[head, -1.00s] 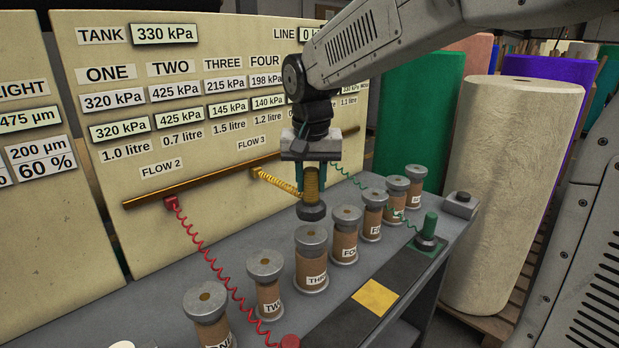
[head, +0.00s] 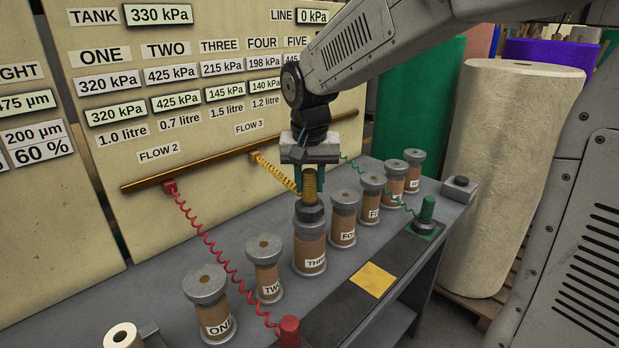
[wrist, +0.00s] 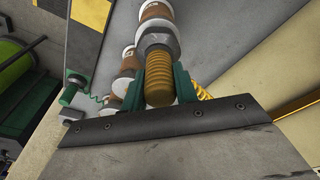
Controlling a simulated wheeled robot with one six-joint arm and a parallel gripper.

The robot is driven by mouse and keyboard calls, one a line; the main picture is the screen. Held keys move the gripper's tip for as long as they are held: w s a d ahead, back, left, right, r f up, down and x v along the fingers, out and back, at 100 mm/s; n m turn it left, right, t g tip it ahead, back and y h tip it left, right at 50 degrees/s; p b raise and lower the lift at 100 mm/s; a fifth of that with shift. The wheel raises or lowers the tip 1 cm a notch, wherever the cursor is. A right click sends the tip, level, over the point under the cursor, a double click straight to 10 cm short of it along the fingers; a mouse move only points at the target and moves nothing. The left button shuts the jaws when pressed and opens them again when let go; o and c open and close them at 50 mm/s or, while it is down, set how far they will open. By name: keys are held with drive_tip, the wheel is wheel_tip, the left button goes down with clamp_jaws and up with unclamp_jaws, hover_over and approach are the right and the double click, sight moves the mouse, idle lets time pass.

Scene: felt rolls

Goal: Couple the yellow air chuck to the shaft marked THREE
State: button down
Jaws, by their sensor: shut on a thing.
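The yellow air chuck (head: 311,184) has a ribbed yellow body and a dark collar (head: 309,211). My gripper (head: 309,182) is shut on its body and holds it upright. The collar is at the top end of the shaft marked THREE (head: 309,252), in line with it and apparently touching; whether it is fully seated cannot be told. In the wrist view the yellow chuck (wrist: 158,75) is between the green fingers, with its collar (wrist: 158,38) hiding the shaft's end. A coiled yellow hose (head: 275,174) runs from the chuck to the rail.
Shafts TWO (head: 266,270) and FOUR (head: 343,220) stand close on either side. The red chuck (head: 290,331) and green chuck (head: 427,212) stand along the front strip, trailing coiled hoses. The yellow pad (head: 372,279) is bare. The panel's LINE display (head: 312,17) reads 0 kPa.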

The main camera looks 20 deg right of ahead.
drive_tip(key=shift+f, duration=0.4)
idle(0.3)
drive_tip(key=c, duration=1)
unclamp_jaws()
drive_tip(key=shift+f, duration=0.1)
drive_tip(key=shift+s+a+r, duration=0.1)
drive_tip(key=shift+s+r, duration=0.1)
drive_tip(key=shift+r, duration=1.1)
drive_tip(key=shift+s+a+r, duration=0.1)
drive_tip(key=shift+s+r, duration=0.05)
drive_tip(key=shift+r, duration=1.15)
drive_tip(key=shift+s+r, duration=0.2)
drive_tip(key=shift+r, duration=1.1)
